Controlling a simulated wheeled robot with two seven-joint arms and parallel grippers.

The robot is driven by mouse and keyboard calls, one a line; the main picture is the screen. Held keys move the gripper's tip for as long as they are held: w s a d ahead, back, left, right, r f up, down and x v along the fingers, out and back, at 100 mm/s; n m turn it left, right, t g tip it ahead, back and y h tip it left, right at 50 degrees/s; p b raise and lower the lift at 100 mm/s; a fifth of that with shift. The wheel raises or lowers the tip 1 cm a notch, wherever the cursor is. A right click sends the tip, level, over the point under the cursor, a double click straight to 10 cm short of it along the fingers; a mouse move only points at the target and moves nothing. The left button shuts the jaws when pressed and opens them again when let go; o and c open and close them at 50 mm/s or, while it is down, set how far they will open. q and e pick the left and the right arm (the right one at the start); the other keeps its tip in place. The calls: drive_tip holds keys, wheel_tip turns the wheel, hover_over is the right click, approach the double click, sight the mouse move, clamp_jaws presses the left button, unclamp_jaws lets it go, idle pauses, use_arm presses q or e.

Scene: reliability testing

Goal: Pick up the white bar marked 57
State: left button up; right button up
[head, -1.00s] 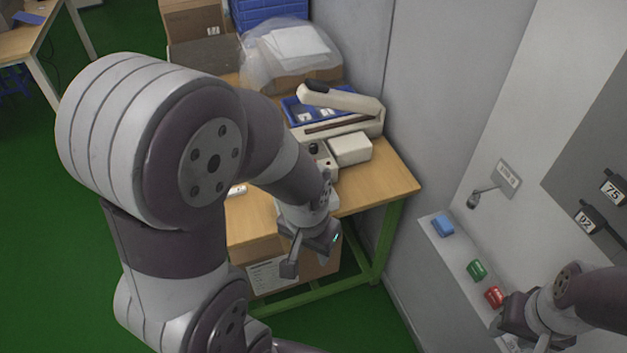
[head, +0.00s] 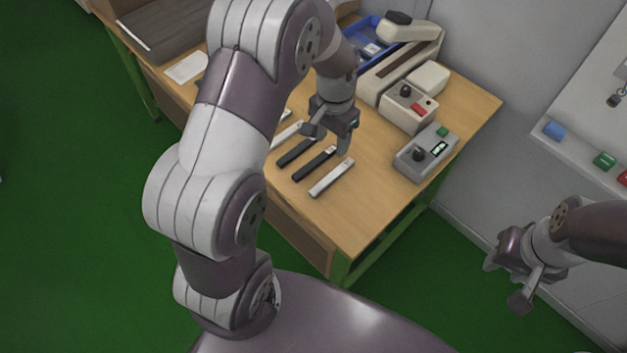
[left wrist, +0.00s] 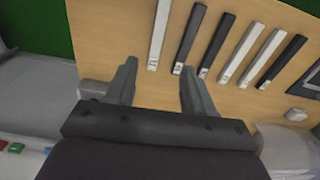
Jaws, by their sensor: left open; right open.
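Several black and white bars lie side by side on the wooden table. The nearest white bar (head: 332,178) is at the front; it also shows in the left wrist view (left wrist: 159,36). Another white bar (head: 287,134) and a second pale one lie further back, past two black bars (head: 314,163). End labels are too small to read, so I cannot tell which is 57. My left gripper (head: 329,139) is open and empty above the bars. In the left wrist view, its fingers (left wrist: 158,80) are either side of the nearest white bar's line, short of its end. My right gripper (head: 507,281) is open and empty.
A grey box with a knob and display (head: 426,152) and a beige machine (head: 408,106) stand right of the bars. A blue tray (head: 366,45) is behind. The wooden table's (head: 350,222) front corner is clear. A grey wall is at the right.

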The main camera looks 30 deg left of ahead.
sight(335, 173)
use_arm(q)
drive_tip(key=f, duration=0.4)
drive_tip(key=w+f, duration=0.1)
drive_tip(key=f, duration=0.4)
drive_tip(key=d+f+p, duration=0.1)
drive_tip(key=f, duration=0.3)
drive_tip(key=shift+w+f, duration=0.3)
drive_tip(key=shift+w, duration=0.1)
drive_tip(key=shift+s, duration=0.1)
drive_tip(key=shift+c, duration=0.6)
drive_tip(key=shift+r, duration=0.1)
clamp_jaws()
